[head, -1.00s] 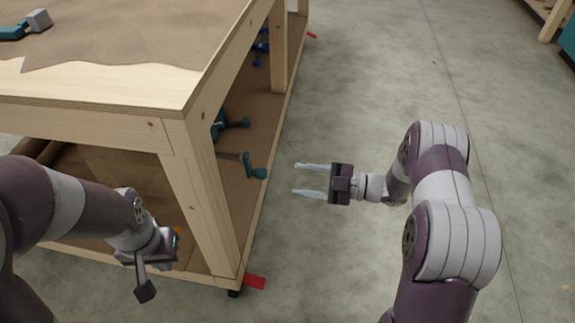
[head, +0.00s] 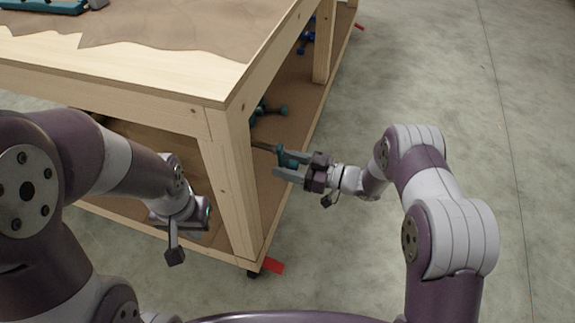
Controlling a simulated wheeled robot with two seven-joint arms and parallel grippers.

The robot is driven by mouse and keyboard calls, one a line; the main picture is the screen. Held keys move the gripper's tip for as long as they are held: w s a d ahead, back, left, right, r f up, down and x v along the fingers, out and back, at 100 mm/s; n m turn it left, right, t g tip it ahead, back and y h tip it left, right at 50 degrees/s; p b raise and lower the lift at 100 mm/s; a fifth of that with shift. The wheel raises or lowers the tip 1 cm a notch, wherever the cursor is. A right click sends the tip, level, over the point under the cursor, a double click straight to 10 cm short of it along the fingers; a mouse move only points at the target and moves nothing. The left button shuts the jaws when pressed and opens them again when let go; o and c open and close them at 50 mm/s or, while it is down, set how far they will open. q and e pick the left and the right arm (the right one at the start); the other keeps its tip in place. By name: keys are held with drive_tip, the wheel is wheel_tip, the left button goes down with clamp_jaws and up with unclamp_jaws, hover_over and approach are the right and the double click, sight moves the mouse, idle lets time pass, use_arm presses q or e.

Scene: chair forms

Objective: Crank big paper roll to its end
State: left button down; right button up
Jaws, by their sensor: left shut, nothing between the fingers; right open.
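The teal crank (head: 287,157) sticks out from the shaft (head: 263,146) on the right side of the wooden workbench, just above its lower shelf. The paper roll itself is mostly hidden behind the bench leg and my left arm. My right gripper (head: 281,163) is open, with its fingers pointing left at the crank. The fingers overlap the crank's end in the head view; I cannot tell whether they touch it. My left gripper (head: 174,256) is shut and empty, low in front of the bench, left of the front corner leg.
The wooden workbench (head: 150,75) fills the upper left, with brown paper (head: 175,28) on its top and a teal tool (head: 45,5) at the back. Its corner leg (head: 232,185) stands between my grippers. A red caster tab (head: 274,267) juts out at floor level. The floor at right is clear.

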clamp_jaws()
drive_tip(key=shift+w, duration=0.15)
drive_tip(key=w+r+n+b, duration=0.2)
drive_tip(key=r+n, duration=0.1)
drive_tip(key=n, duration=0.7)
drive_tip(key=w+d+r+n+b, duration=0.1)
drive_tip(key=w+r+n+b, duration=0.1)
drive_tip(key=n, duration=0.7)
drive_tip(key=shift+w+d+r+n+b, duration=0.2)
drive_tip(key=shift+r+n+b, duration=0.2)
drive_tip(key=shift+r+b, duration=0.5)
drive_tip(key=shift+r, duration=0.2)
unclamp_jaws()
drive_tip(key=shift+s, duration=0.1)
